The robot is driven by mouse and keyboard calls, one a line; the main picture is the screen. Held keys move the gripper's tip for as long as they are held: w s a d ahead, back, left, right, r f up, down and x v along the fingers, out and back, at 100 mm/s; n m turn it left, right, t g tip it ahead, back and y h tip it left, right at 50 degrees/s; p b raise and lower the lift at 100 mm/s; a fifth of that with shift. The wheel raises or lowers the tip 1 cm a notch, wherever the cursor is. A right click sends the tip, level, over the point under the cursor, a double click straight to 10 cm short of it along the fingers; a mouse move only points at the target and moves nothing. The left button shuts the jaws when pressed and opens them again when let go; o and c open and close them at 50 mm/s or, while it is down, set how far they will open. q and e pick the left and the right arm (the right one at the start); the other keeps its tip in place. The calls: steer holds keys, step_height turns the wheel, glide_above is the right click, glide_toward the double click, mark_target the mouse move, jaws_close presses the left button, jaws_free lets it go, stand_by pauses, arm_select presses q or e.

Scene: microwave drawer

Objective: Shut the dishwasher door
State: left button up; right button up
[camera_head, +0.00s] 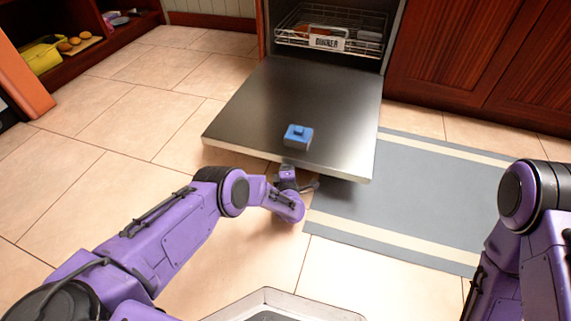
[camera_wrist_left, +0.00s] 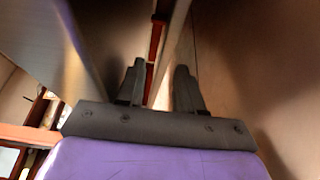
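The dishwasher door (camera_head: 255,110) is folded down, lying about flat in front of the dishwasher opening (camera_head: 330,45). A small block with a blue top (camera_head: 298,136) sits on the door near its front edge. My left gripper (camera_head: 289,178) is at the door's front edge, partly hidden beneath it. In the left wrist view, the left gripper's two fingers (camera_wrist_left: 158,85) stand apart with nothing between them. I cannot tell whether it touches the door. My right arm shows at the right edge, but its gripper is out of view.
A grey striped mat (camera_head: 430,195) lies right of the door. Wooden cabinets (camera_head: 480,50) stand at the right, and an open shelf with a yellow item (camera_head: 40,54) at the left. Tiled floor is clear at left.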

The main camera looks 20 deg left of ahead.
arm_select(q)
jaws_close()
stand_by(1.3)
